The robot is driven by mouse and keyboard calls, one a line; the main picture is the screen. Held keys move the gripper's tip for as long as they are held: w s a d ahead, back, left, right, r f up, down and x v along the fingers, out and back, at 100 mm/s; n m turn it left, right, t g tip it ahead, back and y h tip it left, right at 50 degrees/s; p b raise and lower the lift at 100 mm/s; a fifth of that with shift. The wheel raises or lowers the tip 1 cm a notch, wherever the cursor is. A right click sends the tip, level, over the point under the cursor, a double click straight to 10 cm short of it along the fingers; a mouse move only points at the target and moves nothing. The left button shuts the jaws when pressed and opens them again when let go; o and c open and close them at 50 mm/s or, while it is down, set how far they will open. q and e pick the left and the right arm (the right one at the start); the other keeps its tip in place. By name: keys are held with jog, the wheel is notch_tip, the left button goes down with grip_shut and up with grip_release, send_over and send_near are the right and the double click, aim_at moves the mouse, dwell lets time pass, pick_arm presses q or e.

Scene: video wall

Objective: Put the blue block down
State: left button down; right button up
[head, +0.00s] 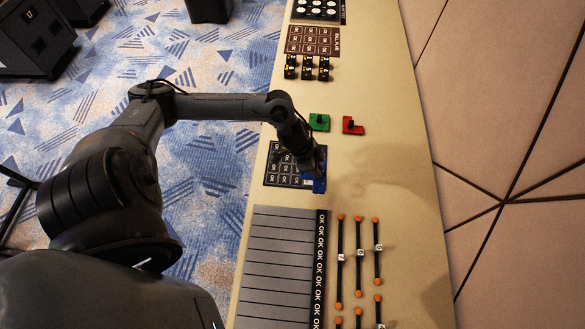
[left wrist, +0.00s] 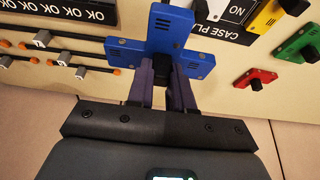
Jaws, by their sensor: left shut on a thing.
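The blue block (head: 319,185) has several arms with slots in them, and it shows larger in the left wrist view (left wrist: 165,28). My left gripper (head: 313,173) is shut on it, with the two dark fingers (left wrist: 168,85) on either side of its dark middle part. The block is at the right edge of a black labelled mat (head: 273,167) on the table. My arm hides part of the mat and block. I cannot tell whether the block touches the surface. My right gripper is not in view.
A green block (head: 319,122) and a red block (head: 352,125) lie farther up the table (head: 390,150). Black rods with orange ends (head: 358,262) and a grey lined panel (head: 275,265) lie nearer. Bare table lies right of the blue block.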

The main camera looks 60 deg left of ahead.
pick_arm(q)
jog(key=s+a+f, duration=0.1)
jog(key=a+f, duration=0.1)
jog(key=a, duration=0.1)
jog(key=a+f, duration=0.2)
jog(key=a, duration=0.1)
jog(key=s+a+f+b, duration=0.1)
jog(key=a, duration=0.3)
jog(key=shift+s+f, duration=0.35)
jog(key=shift+f, duration=0.05)
jog(key=shift+f+b, duration=0.5)
jog(key=shift+f, duration=1.5)
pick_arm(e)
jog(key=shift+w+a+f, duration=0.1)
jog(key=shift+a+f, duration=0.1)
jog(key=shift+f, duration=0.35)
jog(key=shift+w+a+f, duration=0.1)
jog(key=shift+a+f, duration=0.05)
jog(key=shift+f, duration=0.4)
pick_arm(q)
jog(key=shift+f, duration=0.15)
jog(key=c, duration=1)
grip_release()
